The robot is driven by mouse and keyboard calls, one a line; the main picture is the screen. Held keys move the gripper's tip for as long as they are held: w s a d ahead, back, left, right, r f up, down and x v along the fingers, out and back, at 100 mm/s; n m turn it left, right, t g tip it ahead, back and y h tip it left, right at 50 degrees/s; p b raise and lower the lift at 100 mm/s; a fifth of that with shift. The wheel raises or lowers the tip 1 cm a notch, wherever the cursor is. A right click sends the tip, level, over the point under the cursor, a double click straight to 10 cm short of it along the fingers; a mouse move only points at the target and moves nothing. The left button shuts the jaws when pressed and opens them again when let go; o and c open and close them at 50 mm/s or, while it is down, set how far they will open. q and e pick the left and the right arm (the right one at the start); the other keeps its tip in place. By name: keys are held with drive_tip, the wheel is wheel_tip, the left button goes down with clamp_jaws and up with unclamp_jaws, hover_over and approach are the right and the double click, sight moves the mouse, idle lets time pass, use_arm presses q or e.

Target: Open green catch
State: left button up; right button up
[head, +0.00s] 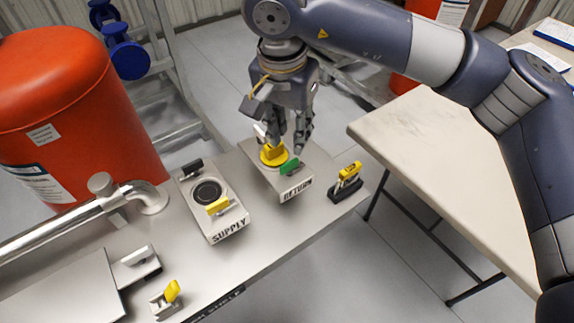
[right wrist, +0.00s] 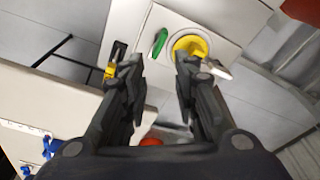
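The green catch (head: 290,167) is on the RETURN block (head: 268,178), at the label end beside a round yellow cap (head: 273,156). My right gripper (head: 287,143) points down above the RETURN block, close to the catch and cap. In the right wrist view my right gripper (right wrist: 160,68) has its fingers spread with nothing between the tips. There the green catch (right wrist: 160,42) lies beyond the gap, and the yellow cap (right wrist: 189,46) lies near the right fingertip. I see no contact with the catch. A white catch (head: 260,130) is at the block's far end. My left gripper is not in view.
The SUPPLY block (head: 226,226) with a yellow catch (head: 217,206) and a black catch (head: 192,167) stands to the left. A yellow-and-black piece (head: 346,183) sits at the bench's right edge. A red tank (head: 60,100) stands behind left, and a pale table (head: 430,150) stands right.

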drive_tip(key=shift+r+n, duration=0.1)
drive_tip(key=shift+n, duration=0.6)
drive_tip(key=shift+n+b, duration=0.35)
drive_tip(key=shift+n, duration=0.25)
drive_tip(key=n, duration=0.2)
drive_tip(key=n+y, duration=0.1)
drive_tip(key=shift+r+n+b, duration=0.25)
drive_tip(key=shift+n+b, duration=0.05)
drive_tip(key=shift+b, duration=0.1)
drive_tip(key=shift+r+n, duration=0.15)
drive_tip(key=shift+n, duration=0.85)
drive_tip(key=n, duration=0.4)
drive_tip(key=shift+r+y, duration=0.4)
